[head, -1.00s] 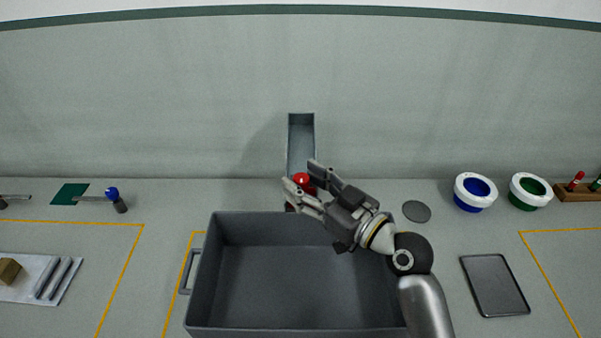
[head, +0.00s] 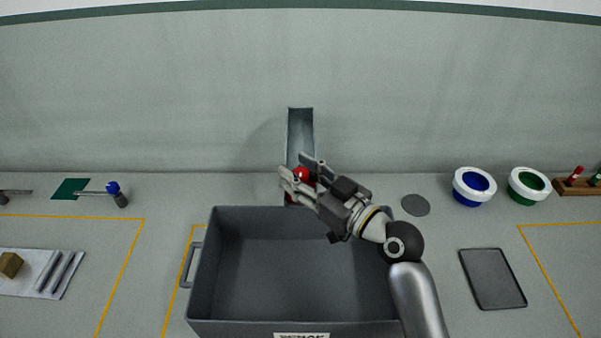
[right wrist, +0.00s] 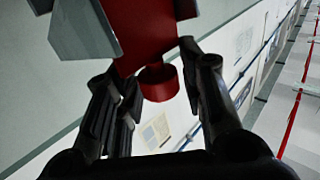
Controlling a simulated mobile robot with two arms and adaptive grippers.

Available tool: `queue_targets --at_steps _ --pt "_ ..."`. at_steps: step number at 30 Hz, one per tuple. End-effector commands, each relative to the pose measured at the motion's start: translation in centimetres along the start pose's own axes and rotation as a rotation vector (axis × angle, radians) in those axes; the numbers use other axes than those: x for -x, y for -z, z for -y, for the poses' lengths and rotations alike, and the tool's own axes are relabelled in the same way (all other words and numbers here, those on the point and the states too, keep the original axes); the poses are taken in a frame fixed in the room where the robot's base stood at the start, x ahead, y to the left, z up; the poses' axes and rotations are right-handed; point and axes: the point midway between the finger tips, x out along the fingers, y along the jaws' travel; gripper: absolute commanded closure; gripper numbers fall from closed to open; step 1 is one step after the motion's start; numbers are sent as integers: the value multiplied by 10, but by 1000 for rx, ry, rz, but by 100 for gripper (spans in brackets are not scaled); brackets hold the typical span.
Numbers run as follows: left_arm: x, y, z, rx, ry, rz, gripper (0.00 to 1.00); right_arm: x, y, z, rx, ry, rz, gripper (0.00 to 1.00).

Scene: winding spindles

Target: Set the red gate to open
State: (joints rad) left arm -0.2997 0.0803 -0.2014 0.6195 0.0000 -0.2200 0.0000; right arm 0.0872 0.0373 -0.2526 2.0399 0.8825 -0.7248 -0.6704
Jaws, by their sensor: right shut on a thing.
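The red gate (head: 302,174) is at the lower end of a grey sloping chute (head: 300,130), just behind the large grey bin. Its round red part shows between my right gripper's fingers. My right gripper (head: 295,172) is shut on the red gate, with the arm reaching in from the lower right. In the right wrist view, a red plate (right wrist: 145,28) and a short red cylinder (right wrist: 159,83) show between the dark fingers. The fingers hide part of the gate in the head view, so I cannot tell its setting. My left gripper is not in view.
The open grey bin (head: 296,327) stands in front of the chute, below my right arm. To the right are a grey disc (head: 415,205), a blue bowl (head: 467,197), a green bowl (head: 522,193) and a dark tablet (head: 492,279).

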Motion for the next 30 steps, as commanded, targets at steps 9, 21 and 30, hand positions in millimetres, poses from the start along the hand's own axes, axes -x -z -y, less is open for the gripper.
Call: queue_targets --at_steps 9,21,30 --pt "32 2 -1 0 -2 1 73 0 48 -2 8 -5 -6 100" --pt "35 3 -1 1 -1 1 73 0 54 -2 4 -7 -6 100" --pt "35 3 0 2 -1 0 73 0 53 -2 3 -4 -4 50"
